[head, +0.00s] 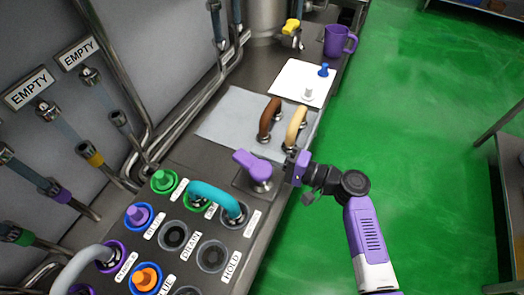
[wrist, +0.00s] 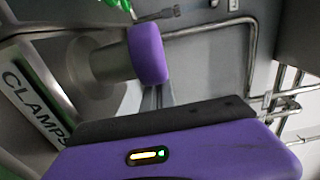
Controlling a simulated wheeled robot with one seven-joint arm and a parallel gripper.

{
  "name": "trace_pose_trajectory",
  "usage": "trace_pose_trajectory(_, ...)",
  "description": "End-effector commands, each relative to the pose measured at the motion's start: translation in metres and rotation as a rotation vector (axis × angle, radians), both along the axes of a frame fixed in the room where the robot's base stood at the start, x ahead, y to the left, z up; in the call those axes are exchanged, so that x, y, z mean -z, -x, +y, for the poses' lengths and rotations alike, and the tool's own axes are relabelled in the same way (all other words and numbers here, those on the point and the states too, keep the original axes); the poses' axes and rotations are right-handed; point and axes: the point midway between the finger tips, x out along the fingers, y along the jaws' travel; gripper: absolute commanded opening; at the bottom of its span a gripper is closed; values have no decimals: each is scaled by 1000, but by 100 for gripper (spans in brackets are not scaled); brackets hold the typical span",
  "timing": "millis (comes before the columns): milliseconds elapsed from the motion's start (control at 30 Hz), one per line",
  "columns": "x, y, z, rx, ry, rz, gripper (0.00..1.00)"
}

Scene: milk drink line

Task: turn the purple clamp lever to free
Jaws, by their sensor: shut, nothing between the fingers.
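The purple clamp lever (head: 251,164) stands on a round metal hub on a square plate at the counter's right side. Its handle points up and left in the head view. My gripper (head: 288,170) is shut and empty, just right of the lever's hub. In the wrist view its fingers (wrist: 157,97) show just below the purple end; I cannot tell whether they touch it.
A brown handle (head: 268,118) and a tan handle (head: 295,127) stand farther back. A white board (head: 300,77) and purple mug (head: 338,40) lie beyond. The green floor at right is open.

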Motion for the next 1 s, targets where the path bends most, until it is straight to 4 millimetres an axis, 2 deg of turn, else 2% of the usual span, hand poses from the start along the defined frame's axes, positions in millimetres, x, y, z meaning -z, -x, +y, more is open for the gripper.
trace_pose_trajectory(367,5,1,9,-99,0,-3,0)
trace_pose_trajectory(500,3,4,14,-99,-1,-1,0)
trace_pose_trajectory(1000,0,4,15,-98,0,1,0)
